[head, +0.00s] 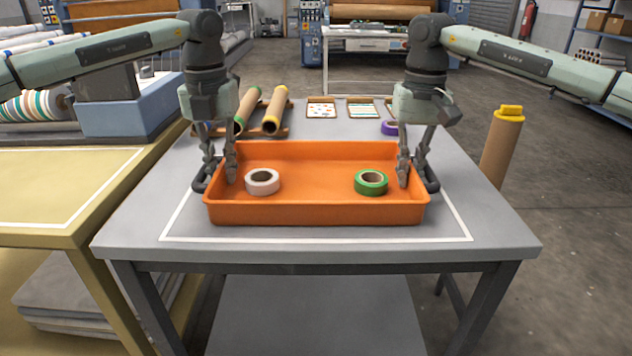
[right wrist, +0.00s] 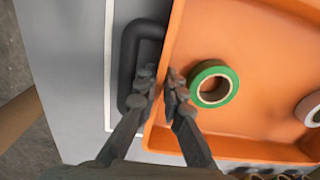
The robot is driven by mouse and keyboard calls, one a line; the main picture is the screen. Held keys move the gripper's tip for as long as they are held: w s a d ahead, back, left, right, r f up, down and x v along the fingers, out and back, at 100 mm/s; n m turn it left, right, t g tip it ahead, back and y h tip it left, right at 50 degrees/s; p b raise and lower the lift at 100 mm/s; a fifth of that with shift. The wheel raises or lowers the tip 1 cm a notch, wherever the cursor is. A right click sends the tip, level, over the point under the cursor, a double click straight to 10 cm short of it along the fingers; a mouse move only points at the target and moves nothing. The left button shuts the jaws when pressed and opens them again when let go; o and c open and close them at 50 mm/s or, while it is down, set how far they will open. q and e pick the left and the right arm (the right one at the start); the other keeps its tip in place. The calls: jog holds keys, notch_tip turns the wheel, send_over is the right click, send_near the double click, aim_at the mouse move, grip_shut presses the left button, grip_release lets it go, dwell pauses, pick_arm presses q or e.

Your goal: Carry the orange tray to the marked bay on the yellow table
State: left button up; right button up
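The orange tray (head: 315,212) stands on the grey table inside a white outline. It holds a white tape roll (head: 262,182) at left and a green tape roll (head: 371,183) at right. Dark handles stick out from both ends; the right one (right wrist: 130,70) shows in the right wrist view. My left gripper (head: 219,175) is at the left end, its fingers apart on either side of the tray wall. My right gripper (head: 413,180) straddles the right wall likewise. In the right wrist view (right wrist: 161,82), a narrow gap shows between its fingers. Wall contact is unclear.
The yellow table (head: 60,190) with a white-outlined bay stands at left, beside the grey table (head: 490,225). A blue block (head: 128,108) and a striped roll stand on its far part. Cardboard tubes (head: 275,108), small trays and purple tape lie behind the tray. A tall tube (head: 500,150) stands right.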

pick_arm(q)
grip_shut()
pick_arm(e)
grip_shut()
pick_arm(q)
jog(key=shift+r, duration=0.1)
pick_arm(e)
jog(key=shift+r, duration=0.1)
